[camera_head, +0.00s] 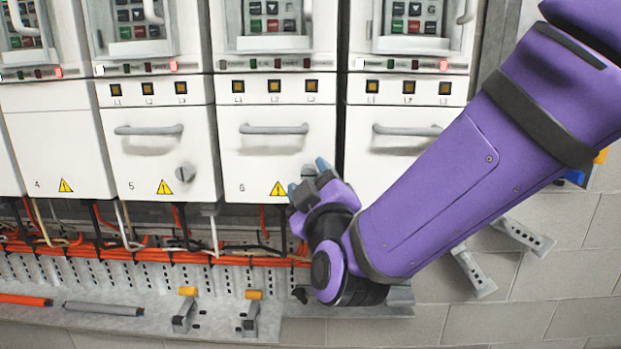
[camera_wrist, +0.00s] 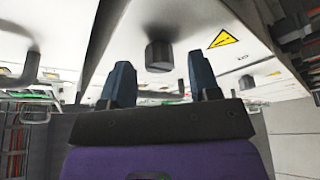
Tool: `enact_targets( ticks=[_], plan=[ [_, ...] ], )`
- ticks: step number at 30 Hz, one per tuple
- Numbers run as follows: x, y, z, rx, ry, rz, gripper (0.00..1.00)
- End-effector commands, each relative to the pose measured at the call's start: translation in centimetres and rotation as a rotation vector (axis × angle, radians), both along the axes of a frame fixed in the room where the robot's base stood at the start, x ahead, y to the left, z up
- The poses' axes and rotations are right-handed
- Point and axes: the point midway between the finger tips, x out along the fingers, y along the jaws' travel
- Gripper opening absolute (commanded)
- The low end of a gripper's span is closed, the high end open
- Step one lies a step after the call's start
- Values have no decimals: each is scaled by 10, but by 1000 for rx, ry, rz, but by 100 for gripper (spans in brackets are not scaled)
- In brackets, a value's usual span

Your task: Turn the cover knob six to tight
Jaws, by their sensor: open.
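Cover six (camera_head: 262,150) is a white panel marked 6, with a bar handle (camera_head: 273,129) and a yellow warning triangle (camera_head: 278,188). My gripper (camera_head: 308,177) is at its lower right corner and largely hides the knob in the head view. In the wrist view a dark round knob (camera_wrist: 159,55) stands out from the white cover. My gripper (camera_wrist: 161,77) is open there, one blue fingertip on each side of the knob's line. The knob appears just beyond and between the fingertips; I cannot tell whether they touch it. The knob's marking is not readable.
Cover five (camera_head: 150,150) on the left has its own grey knob (camera_head: 185,172). Orange cables (camera_head: 150,255) run in an open tray below the covers. A grey ledge (camera_head: 220,320) carries loose tools and clamps.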

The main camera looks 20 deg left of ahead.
Motion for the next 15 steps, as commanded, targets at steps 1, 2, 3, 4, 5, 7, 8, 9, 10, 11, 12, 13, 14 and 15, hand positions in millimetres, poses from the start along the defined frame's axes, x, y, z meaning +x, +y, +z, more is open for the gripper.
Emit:
enact_targets(
  ticks=[1, 2, 3, 4, 5, 7, 8, 9, 10, 11, 12, 13, 14, 15],
  plan=[
    [4, 2, 1, 0, 1, -1, 56],
    [5, 3, 1, -1, 1, 0, 56],
    [7, 4, 2, -1, 1, 0, 56],
    [8, 4, 2, -1, 1, 0, 56],
    [9, 5, 2, -1, 1, 0, 56],
    [10, 5, 3, -1, 1, 0, 56],
    [10, 5, 3, -1, 1, 0, 56],
    [10, 5, 3, -1, 1, 0, 56],
    [10, 5, 3, -1, 1, 0, 56],
    [10, 5, 3, -1, 1, 0, 56],
    [10, 5, 3, -1, 1, 0, 56],
    [10, 5, 3, -1, 1, 0, 56],
    [10, 5, 3, -1, 1, 0, 52],
    [10, 5, 3, -1, 1, 0, 43]
  ],
)
